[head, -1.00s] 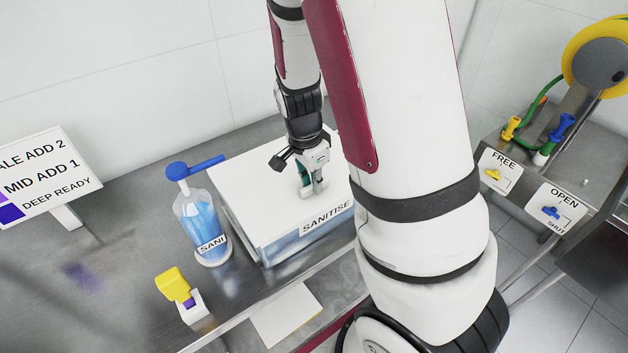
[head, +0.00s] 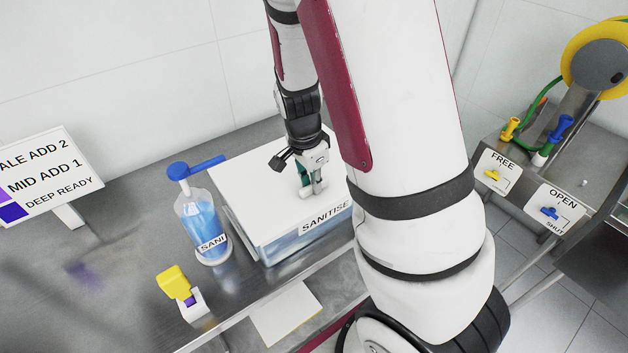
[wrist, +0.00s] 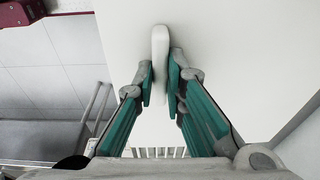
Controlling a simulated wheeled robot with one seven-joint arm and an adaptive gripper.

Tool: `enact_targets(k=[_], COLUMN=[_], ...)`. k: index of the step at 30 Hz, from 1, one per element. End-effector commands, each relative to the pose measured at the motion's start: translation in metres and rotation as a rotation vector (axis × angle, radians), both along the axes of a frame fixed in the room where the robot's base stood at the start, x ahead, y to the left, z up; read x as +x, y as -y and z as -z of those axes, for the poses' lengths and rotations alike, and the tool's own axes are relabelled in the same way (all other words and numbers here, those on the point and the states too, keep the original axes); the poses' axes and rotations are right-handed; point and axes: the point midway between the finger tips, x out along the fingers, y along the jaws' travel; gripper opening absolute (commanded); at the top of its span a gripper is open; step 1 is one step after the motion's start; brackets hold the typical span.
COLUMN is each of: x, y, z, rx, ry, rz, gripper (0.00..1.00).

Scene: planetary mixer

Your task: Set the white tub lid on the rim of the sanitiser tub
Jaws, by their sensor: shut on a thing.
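The white tub lid (head: 262,187) lies over the sanitiser tub (head: 300,240), which is clear with blue liquid and a SANITISE label. The lid covers nearly all of the tub's top; a strip of the tub's left rim shows beside it. I cannot tell whether the lid touches the rim all round. My gripper (head: 312,190) points down at the lid and is shut on its raised white handle. In the wrist view the two green-sided fingers (wrist: 160,85) close on the handle, with the lid (wrist: 225,50) filling the area behind. My arm hides the tub's right end.
A blue-topped SANI pump bottle (head: 203,225) stands close to the tub's left. A yellow-topped dispenser (head: 182,290) sits near the bench's front edge. A sign (head: 45,180) stands farther left. A hose reel (head: 600,65) and FREE and OPEN/SHUT plates are at the right.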

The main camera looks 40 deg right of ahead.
Motion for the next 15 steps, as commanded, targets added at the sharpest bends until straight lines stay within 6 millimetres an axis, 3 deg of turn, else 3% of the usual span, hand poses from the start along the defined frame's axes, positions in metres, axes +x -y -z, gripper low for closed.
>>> enact_targets(k=[6,7,10,15], x=[0.0004,0.0004,0.0003,0.0002], y=[0.0001,0.0001,0.0001,0.0001], z=[-0.0002,-0.0002,-0.0002,-0.0001], rx=[0.0,0.0,0.0,0.0], ry=[0.001,0.001,0.001,0.001], rz=[0.0,0.001,0.001,0.001], gripper=[0.0,0.14,0.35,0.35])
